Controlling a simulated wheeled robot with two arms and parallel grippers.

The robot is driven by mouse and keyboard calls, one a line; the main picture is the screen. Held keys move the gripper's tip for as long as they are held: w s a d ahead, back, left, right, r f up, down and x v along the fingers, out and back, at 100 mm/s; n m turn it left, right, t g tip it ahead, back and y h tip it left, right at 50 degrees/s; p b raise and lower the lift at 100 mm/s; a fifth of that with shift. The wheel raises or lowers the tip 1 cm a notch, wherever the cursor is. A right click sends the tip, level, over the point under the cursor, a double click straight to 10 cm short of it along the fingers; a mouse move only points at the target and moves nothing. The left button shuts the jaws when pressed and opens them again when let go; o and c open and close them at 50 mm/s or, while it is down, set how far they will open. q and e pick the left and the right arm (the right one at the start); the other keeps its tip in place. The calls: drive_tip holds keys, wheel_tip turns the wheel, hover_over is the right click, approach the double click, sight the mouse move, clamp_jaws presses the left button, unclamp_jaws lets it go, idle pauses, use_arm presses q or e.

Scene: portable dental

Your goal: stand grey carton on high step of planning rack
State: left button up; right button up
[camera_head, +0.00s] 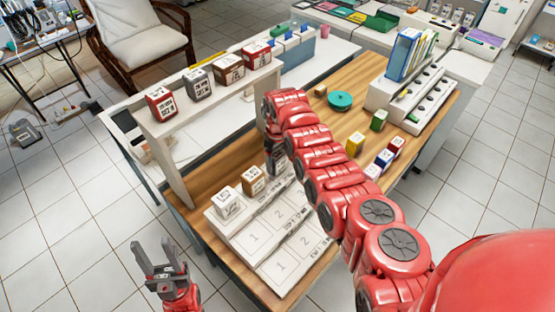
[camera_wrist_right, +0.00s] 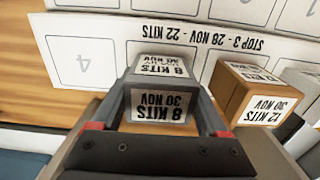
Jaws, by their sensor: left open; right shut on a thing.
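The grey carton (camera_wrist_right: 158,103), labelled 8 KITS 30 NOV, is between the fingers of my right gripper (camera_wrist_right: 160,112), which is shut on it. In the head view my right gripper (camera_head: 276,160) is over the back step of the planning rack (camera_head: 254,238) and the carton is hidden there. In the right wrist view the carton is over the back row, between the bare cell 4 (camera_wrist_right: 82,62) and a brown carton (camera_wrist_right: 250,92). I cannot tell whether it touches the step. My left gripper (camera_head: 158,262) is open and empty, off the table's front-left side.
A white carton (camera_head: 227,202) stands beside the brown carton (camera_head: 253,180) on the back step. A raised shelf (camera_head: 215,105) behind carries several cartons. Yellow (camera_head: 355,143), green (camera_head: 379,120) and blue (camera_head: 385,158) boxes stand to the right. The rack's lower numbered cells are bare.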

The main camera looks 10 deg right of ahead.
sight(277, 153)
drive_tip(key=shift+f, duration=0.15)
drive_tip(key=o, duration=1.3)
drive_tip(key=shift+r, duration=0.4)
wheel_tip(277, 153, up, 8)
drive_tip(key=b, duration=0.3)
drive_tip(key=shift+r, duration=1.8)
